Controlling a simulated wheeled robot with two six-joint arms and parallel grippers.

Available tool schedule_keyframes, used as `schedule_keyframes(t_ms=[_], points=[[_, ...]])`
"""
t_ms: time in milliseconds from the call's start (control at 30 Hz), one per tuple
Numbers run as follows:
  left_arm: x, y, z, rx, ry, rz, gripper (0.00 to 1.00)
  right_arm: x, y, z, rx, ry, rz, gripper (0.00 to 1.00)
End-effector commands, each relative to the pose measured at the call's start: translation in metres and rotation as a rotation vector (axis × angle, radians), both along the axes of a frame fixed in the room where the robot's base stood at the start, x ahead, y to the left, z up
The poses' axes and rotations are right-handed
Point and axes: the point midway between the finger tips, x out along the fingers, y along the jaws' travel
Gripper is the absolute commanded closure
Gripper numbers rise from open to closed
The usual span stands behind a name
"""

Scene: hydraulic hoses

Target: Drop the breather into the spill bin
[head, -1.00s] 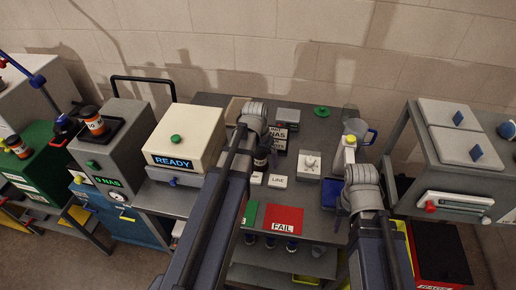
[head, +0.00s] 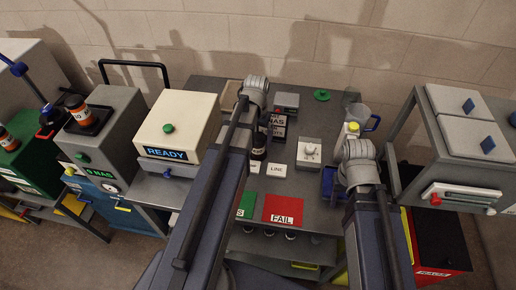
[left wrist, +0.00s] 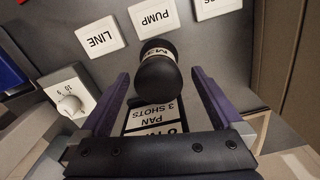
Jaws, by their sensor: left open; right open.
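A black cylinder with a pale lettered band, which looks like the breather (left wrist: 156,72), stands between the open fingers of my left gripper (left wrist: 158,82) in the left wrist view. The fingers are on either side of it, with a gap visible. In the head view the breather (head: 259,146) shows on the grey bench, partly behind my left arm. My left gripper's fingers are hidden there below its wrist. My right gripper's fingers are also hidden under its wrist, near a dark blue tray (head: 329,184). A red bin with a black top (head: 440,243) is at the lower right; I cannot tell whether it is the spill bin.
White LINE (head: 276,169) and PUMP (left wrist: 152,13) labels lie near the breather. A white box with a knob (head: 309,153), a jug (head: 359,118) and a red FAIL mat (head: 284,209) are on the bench. A cream READY machine (head: 180,125) stands left, a grey cabinet (head: 466,110) right.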

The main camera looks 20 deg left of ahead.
Motion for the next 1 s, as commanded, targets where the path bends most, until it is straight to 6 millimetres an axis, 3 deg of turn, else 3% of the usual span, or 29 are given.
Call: schedule_keyframes(t_ms=[33,367,733,1000], points=[[0.0,0.0,-0.008,0.0,0.0,0.0,0.0,0.0,0.0,-0.008,0.0,0.0,0.0,0.5],[0.001,-0.001,-0.016,0.0,0.0,0.0,0.0,0.0,0.0,-0.016,0.0,0.0,-0.001,0.5],[0.003,-0.002,-0.058,0.0,0.0,0.0,0.0,0.0,0.0,-0.058,0.0,0.0,-0.002,0.5],[0.003,-0.002,-0.059,0.0,0.0,0.0,0.0,0.0,0.0,-0.058,0.0,0.0,-0.001,0.5]])
